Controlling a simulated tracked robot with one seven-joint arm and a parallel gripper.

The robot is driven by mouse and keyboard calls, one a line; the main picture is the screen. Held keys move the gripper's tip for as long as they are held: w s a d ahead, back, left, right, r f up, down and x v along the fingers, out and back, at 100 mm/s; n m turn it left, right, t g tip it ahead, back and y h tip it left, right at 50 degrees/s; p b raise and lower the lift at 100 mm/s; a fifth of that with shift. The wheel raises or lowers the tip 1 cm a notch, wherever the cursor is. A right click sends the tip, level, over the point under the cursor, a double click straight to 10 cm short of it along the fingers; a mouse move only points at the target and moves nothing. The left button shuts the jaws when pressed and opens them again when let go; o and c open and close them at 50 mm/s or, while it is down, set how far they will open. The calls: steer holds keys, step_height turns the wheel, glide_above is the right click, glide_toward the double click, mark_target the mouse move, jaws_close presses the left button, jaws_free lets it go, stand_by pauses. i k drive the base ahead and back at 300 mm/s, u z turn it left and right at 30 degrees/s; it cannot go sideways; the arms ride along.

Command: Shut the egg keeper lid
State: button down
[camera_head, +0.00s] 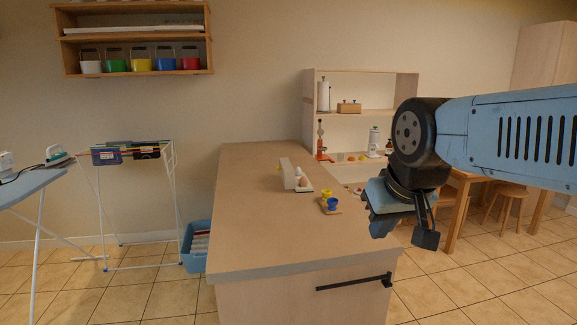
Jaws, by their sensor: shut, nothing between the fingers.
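The egg keeper (302,189) is a small white tray on the wooden counter, with at least one brownish egg (304,181) in it. Its white lid (286,172) stands up, open, along the left side. My gripper (426,239) is shut and empty. It hangs pointing down in the picture to the right of the counter top, well apart from the egg keeper. The inside of the tray is too small to see clearly.
The counter (255,215) is mostly clear. A small board (331,211) with yellow and blue cups sits right of and nearer than the egg keeper. A shelf unit (309,105) stands behind at the right. A drying rack (125,200) stands on the left.

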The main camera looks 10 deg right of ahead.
mark_target(284, 161)
steer(key=u, duration=0.2)
steer(key=i, duration=0.9)
steer(key=z, duration=0.1)
